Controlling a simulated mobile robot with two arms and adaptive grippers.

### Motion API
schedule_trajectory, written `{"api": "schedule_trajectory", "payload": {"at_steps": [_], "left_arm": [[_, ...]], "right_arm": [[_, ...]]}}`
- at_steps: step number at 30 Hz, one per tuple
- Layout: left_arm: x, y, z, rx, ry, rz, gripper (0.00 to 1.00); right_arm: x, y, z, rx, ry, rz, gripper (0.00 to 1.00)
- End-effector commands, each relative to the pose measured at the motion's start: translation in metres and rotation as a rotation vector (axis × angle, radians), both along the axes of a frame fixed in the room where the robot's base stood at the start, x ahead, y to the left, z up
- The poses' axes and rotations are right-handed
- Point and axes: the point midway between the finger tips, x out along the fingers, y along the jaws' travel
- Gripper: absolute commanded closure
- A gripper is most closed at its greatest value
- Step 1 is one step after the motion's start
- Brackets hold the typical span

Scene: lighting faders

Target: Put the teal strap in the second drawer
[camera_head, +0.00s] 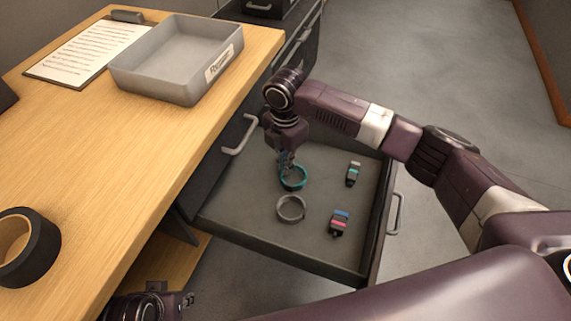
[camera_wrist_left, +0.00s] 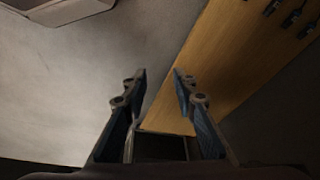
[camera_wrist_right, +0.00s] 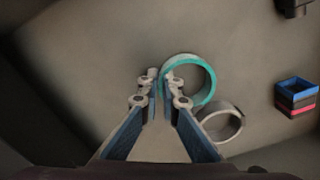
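The teal strap (camera_head: 294,179) is a ring over the grey floor of an open drawer (camera_head: 240,226). It also shows in the right wrist view (camera_wrist_right: 204,68). My right gripper (camera_head: 286,165) reaches down into this drawer. Its fingertips (camera_wrist_right: 161,78) are close together around the near-left wall of the teal strap, shut on it. Whether the strap touches the drawer floor is hard to tell. My left gripper (camera_wrist_left: 157,82) is open and empty; in the head view it shows at the lower left, beside the desk.
In the drawer lie a grey ring (camera_head: 291,209), a blue-and-red block (camera_head: 339,222) and a dark teal-marked piece (camera_head: 353,174). A labelled grey tray (camera_head: 150,75), paper sheet (camera_head: 85,50) and black tape roll (camera_head: 42,250) are on the desk. Another drawer (camera_head: 270,8) stands open farther back.

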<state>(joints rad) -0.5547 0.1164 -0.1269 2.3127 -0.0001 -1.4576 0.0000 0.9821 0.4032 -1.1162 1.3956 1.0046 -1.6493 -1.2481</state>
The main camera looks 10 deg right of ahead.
Motion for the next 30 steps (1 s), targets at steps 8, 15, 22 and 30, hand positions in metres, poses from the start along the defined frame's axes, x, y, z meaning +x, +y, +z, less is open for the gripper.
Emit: {"api": "schedule_trajectory", "payload": {"at_steps": [8, 15, 22, 30], "left_arm": [[0.0, 0.0, -0.005, 0.001, 0.005, 0.0, 0.74], [0.0, 0.0, -0.004, 0.001, 0.004, 0.0, 0.74], [0.0, 0.0, 0.0, 0.001, 0.003, 0.0, 0.74], [0.004, -0.002, -0.042, 0.001, 0.026, -0.004, 0.74]], "right_arm": [[0.0, 0.0, -0.003, 0.0, 0.001, 0.0, 0.86], [0.0, 0.0, -0.002, 0.0, 0.0, 0.0, 0.78], [0.001, 0.0, 0.005, 0.001, -0.002, 0.0, 0.78], [0.001, 0.001, 0.051, 0.002, -0.003, 0.001, 0.78]]}}
